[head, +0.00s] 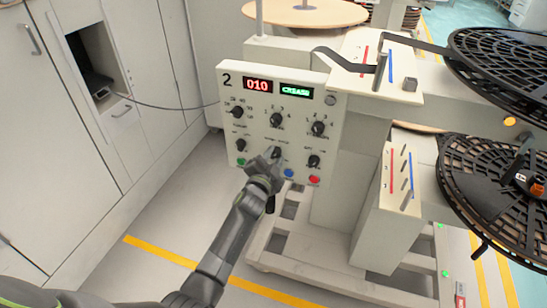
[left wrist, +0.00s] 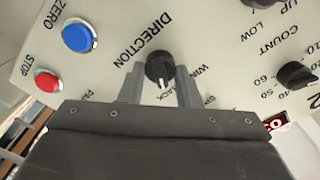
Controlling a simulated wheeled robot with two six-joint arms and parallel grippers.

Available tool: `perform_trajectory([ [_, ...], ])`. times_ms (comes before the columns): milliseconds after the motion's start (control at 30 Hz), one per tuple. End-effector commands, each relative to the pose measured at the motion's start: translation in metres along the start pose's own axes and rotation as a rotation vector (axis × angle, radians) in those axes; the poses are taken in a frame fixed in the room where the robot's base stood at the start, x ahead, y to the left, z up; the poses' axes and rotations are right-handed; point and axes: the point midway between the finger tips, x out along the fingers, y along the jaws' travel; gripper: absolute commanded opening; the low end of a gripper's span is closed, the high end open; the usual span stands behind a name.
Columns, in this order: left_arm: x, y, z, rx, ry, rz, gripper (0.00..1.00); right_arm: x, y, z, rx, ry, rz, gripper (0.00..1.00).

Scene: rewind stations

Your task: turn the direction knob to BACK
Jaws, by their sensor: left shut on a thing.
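The direction knob (left wrist: 159,66) is a round black knob with a white pointer mark, under the printed word DIRECTION in the left wrist view. My left gripper (left wrist: 160,72) is shut on it, with one grey finger on each side. The white mark points down between the fingers, toward the gripper body. Labels beside the fingers are partly covered, and I cannot read them in full. In the head view my left gripper (head: 270,162) reaches the lower middle of the white control panel (head: 227,82), at the direction knob (head: 277,152). My right gripper is out of view.
A blue button (head: 289,173) and a red button (head: 314,180) sit just right of the gripper, a green button (head: 241,162) to its left. Other black knobs (head: 276,120) are above. Large black reels (head: 500,190) stand at the right. Floor left of the station is clear.

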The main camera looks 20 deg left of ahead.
Motion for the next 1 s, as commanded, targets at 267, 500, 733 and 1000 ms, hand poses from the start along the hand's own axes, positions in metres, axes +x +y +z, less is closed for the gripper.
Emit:
perform_trajectory([
  [267,-0.0003,0.001,0.0007,0.02,-0.001,0.001,0.07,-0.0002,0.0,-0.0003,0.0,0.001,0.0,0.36],
  [500,-0.0003,0.001,0.0008,0.02,-0.002,0.001,0.07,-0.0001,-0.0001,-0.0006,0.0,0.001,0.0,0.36],
  [733,-0.0002,0.0007,0.0005,0.018,-0.001,0.001,0.52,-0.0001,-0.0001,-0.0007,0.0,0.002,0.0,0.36],
  [1000,-0.0022,0.0001,-0.0001,0.017,-0.001,0.001,0.52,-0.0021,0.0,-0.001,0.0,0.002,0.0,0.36],
])
